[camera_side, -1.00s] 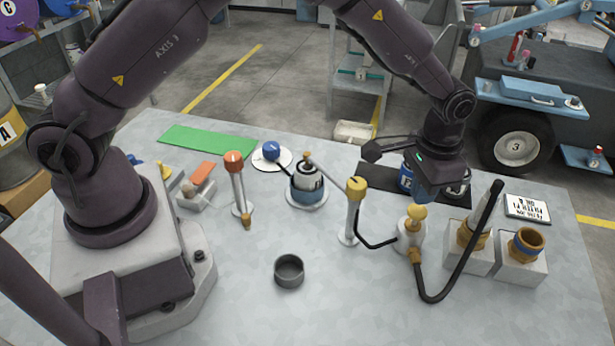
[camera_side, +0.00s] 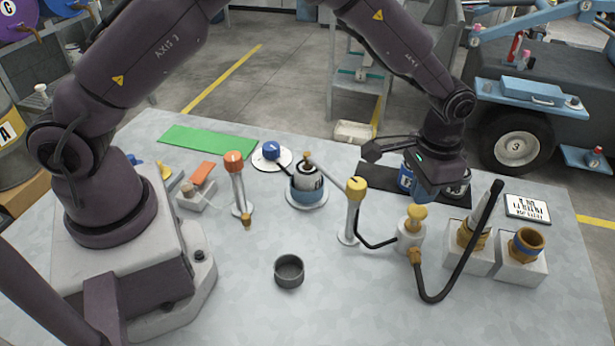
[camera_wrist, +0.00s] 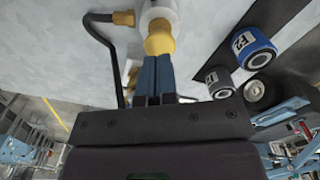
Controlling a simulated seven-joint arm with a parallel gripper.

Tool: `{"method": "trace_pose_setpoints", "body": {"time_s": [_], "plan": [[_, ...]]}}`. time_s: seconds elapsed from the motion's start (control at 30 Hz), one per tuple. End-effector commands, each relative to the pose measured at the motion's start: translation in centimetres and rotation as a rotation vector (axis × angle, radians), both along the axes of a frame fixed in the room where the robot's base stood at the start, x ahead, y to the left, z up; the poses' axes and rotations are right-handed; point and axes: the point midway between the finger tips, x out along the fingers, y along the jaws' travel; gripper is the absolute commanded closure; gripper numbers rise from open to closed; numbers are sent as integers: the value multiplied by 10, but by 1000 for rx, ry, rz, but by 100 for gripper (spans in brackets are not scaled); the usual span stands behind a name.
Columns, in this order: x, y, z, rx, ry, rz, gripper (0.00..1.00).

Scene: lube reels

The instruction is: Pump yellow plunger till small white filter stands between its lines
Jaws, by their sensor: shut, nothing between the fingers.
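The yellow plunger (camera_side: 417,213) stands on a small white pump body (camera_side: 411,236) at the right of the bench. In the wrist view the plunger (camera_wrist: 158,40) shows at the top middle. My gripper (camera_side: 421,197) is shut and empty, pointing down at the plunger's head. In the wrist view its fingertips (camera_wrist: 157,58) meet the plunger's edge; I cannot tell whether they press on it. A small white can (camera_side: 309,176) with a dark band stands in a blue ring left of the yellow-capped post. I cannot make out any lines on it.
A yellow-capped post (camera_side: 355,200) stands just left of the pump. A black hose (camera_side: 462,262) loops to its right, by two blocks with brass fittings. A blue canister (camera_wrist: 254,47) stands near my gripper. A grey cup (camera_side: 289,271) sits at front centre, with clear bench around it.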

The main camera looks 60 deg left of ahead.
Motion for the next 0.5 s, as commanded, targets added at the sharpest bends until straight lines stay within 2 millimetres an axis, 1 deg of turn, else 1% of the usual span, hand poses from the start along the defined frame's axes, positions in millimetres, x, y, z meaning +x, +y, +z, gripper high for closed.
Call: {"method": "trace_pose_setpoints", "body": {"time_s": [0.33, 0.5], "plan": [[0, 0, 0, 0, 0, 0, 100], [0, 0, -4, 0, 1, 0, 100]]}}
